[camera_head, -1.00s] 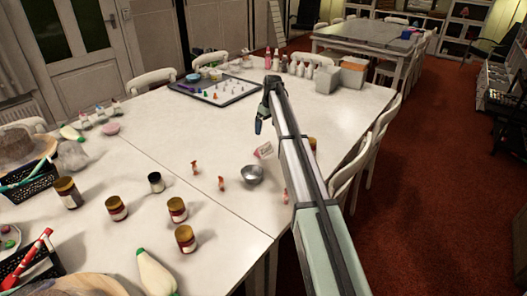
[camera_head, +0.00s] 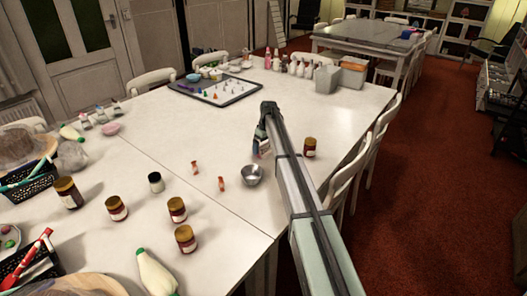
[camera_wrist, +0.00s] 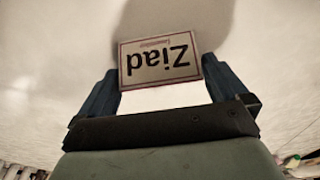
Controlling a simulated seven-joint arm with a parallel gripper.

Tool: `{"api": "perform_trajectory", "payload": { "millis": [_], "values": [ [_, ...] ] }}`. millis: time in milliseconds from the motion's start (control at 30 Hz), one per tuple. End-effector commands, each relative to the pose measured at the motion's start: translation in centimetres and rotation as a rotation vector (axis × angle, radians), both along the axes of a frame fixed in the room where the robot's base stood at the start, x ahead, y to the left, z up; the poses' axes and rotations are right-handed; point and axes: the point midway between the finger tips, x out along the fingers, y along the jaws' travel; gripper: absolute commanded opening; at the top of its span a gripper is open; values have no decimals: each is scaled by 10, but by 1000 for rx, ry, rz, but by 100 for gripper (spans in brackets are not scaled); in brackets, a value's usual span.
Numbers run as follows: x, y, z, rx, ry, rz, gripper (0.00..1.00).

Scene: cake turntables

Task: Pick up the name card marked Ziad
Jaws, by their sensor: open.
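The name card marked Ziad (camera_wrist: 160,60) shows upside down in the wrist view, white with a thin reddish border. A plain white part extends below its printed face. My gripper (camera_wrist: 160,75) is open, with one dark finger on each side of the card. I cannot tell whether either finger touches it. In the camera_head view my gripper (camera_head: 261,142) is low over the white table, and the card (camera_head: 265,148) is partly hidden by the gripper and arm.
A metal bowl (camera_head: 252,175) stands just in front of the card. Small orange-and-white items (camera_head: 221,184) are to its left, and a brown jar (camera_head: 310,147) is right of my arm. More jars (camera_head: 177,209) stand nearer. The table behind the gripper is clear up to a tray (camera_head: 215,90).

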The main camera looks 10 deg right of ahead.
Motion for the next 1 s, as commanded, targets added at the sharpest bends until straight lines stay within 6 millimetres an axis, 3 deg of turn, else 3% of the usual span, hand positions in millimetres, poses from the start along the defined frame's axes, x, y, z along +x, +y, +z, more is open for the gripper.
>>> {"api": "perform_trajectory", "payload": {
  "millis": [100,333,700,1000],
  "values": [
    [2,1,-11,0,0,0,100],
    [2,1,-12,1,-1,0,99],
    [1,1,-11,0,0,0,66],
    [2,1,-5,0,-1,0,65]
  ]
}}
